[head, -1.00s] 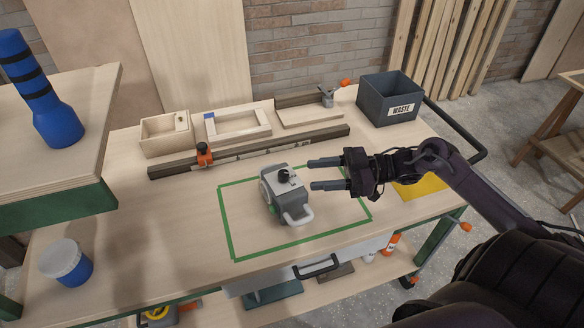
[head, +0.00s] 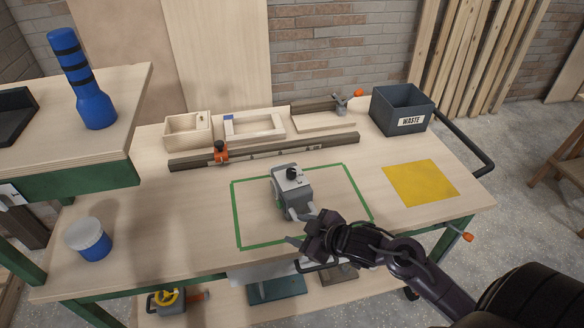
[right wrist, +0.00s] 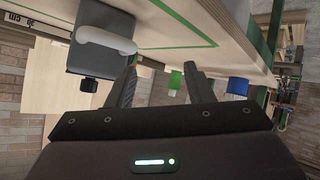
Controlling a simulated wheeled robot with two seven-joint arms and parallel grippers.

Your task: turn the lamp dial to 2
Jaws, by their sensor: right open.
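The lamp is a grey box (head: 289,190) standing inside the green taped outline on the bench. Its black dial (head: 292,173) is on top, and a pale handle (head: 300,212) is on its near side. The dial's markings are too small to read. My right gripper (head: 302,228) is open and empty, at the lamp's near side by the handle. In the right wrist view the lamp (right wrist: 100,55) appears upside down at upper left, with the dial (right wrist: 88,85) outside the open fingers (right wrist: 163,88). My left gripper is not in view.
A fence rail with an orange clamp (head: 220,152) and wooden trays lie behind the lamp. A waste bin (head: 401,110) stands at back right. A yellow sheet (head: 420,183) lies on the right. Bench around the lamp is clear.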

